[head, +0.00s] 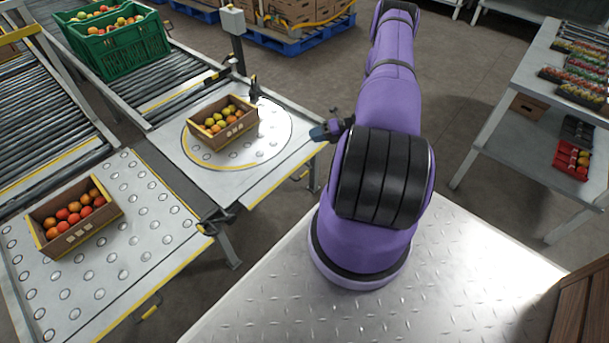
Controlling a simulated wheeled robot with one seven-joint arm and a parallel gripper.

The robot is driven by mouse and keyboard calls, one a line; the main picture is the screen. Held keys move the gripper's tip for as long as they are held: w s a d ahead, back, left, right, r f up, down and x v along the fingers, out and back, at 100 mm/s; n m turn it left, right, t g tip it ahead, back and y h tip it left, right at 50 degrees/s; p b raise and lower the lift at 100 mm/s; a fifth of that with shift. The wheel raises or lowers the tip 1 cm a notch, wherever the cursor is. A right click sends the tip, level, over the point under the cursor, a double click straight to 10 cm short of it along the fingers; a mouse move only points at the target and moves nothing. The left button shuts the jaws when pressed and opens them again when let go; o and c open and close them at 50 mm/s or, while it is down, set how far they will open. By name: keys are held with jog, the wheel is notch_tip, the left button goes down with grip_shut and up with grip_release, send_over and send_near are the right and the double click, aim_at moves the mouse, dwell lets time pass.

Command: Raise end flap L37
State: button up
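My gripper (322,132) is at the end of my purple arm, just off the right edge of the turntable table (275,172). It is small and partly hidden by my arm, so I cannot tell whether its fingers are open or shut. I see no readable L37 label and cannot tell for sure which part is the end flap. The turntable table has a yellow-striped front edge, with a small yellow handle-like piece (300,174) below its right end. The ball-transfer table (135,215) has a similar yellow piece (149,312) below its edge.
A tomato carton (241,132) stands on the turntable, another (108,217) on the ball-transfer table. Black fittings (216,222) stick out between the tables. Green crates (135,51) stand on the rollers behind. A shelf table (525,75) is at right. Floor between is clear.

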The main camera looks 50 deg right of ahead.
aim_at(304, 174)
jog(key=s+a+f+m+t+h, duration=0.1)
jog(key=s+f+m+t+h, duration=0.1)
jog(key=s+f+m, duration=0.45)
jog(key=s+a+f+m+t+h, duration=0.1)
jog(key=s+f+m+t+h, duration=0.15)
jog(key=f, duration=0.75)
jog(key=shift+m+y, duration=0.35)
jog(key=shift+m, duration=0.05)
jog(key=x, duration=1)
jog(key=shift+w+f, duration=0.4)
grip_shut()
